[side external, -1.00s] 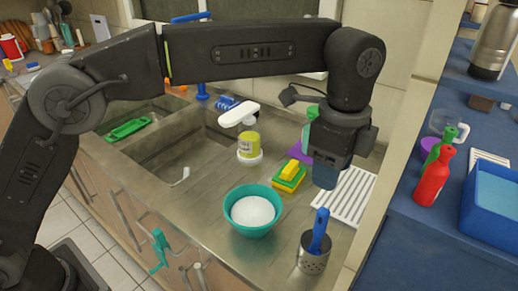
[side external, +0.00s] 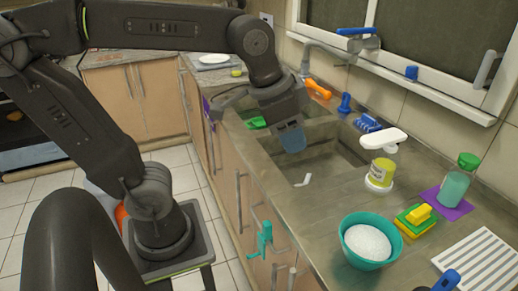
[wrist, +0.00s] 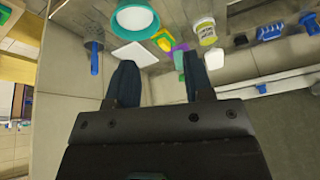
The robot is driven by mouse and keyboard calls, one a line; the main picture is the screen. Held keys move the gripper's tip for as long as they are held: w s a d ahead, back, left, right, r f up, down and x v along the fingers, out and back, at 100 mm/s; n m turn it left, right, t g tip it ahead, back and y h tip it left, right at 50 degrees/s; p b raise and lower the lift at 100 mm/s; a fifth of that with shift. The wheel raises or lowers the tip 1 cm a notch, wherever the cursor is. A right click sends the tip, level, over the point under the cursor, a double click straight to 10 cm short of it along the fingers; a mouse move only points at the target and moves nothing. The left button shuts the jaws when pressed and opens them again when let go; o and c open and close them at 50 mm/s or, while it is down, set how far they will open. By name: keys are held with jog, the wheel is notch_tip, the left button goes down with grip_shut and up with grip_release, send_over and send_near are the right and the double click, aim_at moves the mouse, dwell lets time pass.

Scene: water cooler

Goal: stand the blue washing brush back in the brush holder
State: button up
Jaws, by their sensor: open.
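A blue brush handle (side external: 446,281) shows at the bottom right of the side view, cut by the frame edge. The brush head is hidden. My gripper (side external: 291,138) hangs above the sink basin in the side view, well away from the brush and holder. In the wrist view its two fingers (wrist: 162,78) are apart with nothing held between them.
A teal bowl of white powder (side external: 368,245), a yellow-green sponge stack (side external: 416,219), a yellow tin (side external: 381,171) and a green-capped bottle (side external: 456,183) stand on the counter. A white ridged rack (side external: 482,262) lies at right. A blue bristled brush (side external: 367,123) lies behind the sink.

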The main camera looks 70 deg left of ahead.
jog(key=s+a+f+n+t, duration=0.1)
jog(key=s+a+f+n, duration=0.2)
jog(key=s+f, duration=0.1)
jog(key=shift+s+f+y, duration=0.3)
jog(key=shift+s, duration=0.3)
dwell(0.8)
